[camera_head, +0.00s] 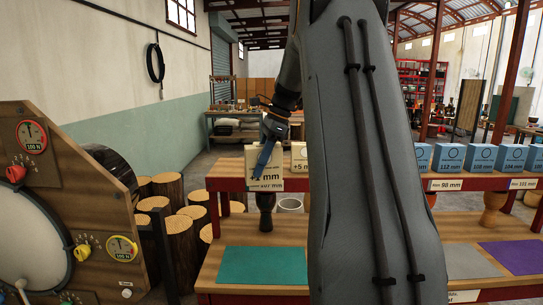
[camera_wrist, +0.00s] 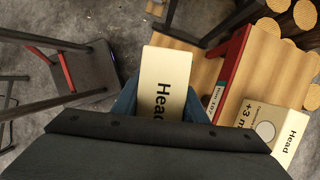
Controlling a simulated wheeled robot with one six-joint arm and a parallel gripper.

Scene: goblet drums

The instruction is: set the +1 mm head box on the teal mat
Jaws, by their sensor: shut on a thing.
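My gripper (camera_head: 266,150) is shut on a cream box (camera_head: 252,163) marked +1 mm, at the front edge of the upper shelf on the left. In the wrist view the top of this box (camera_wrist: 163,75), lettered "Head", sits between the blue fingers (camera_wrist: 160,105). I cannot tell whether its bottom touches the shelf. The teal mat (camera_head: 262,266) lies flat and bare on the lower wooden board, below and in front of the box.
A +5 mm box (camera_head: 300,160) stands on the upper shelf just right, and a +3 mm Head box (camera_wrist: 270,132) shows in the wrist view. Purple mat (camera_head: 515,257) lies right.

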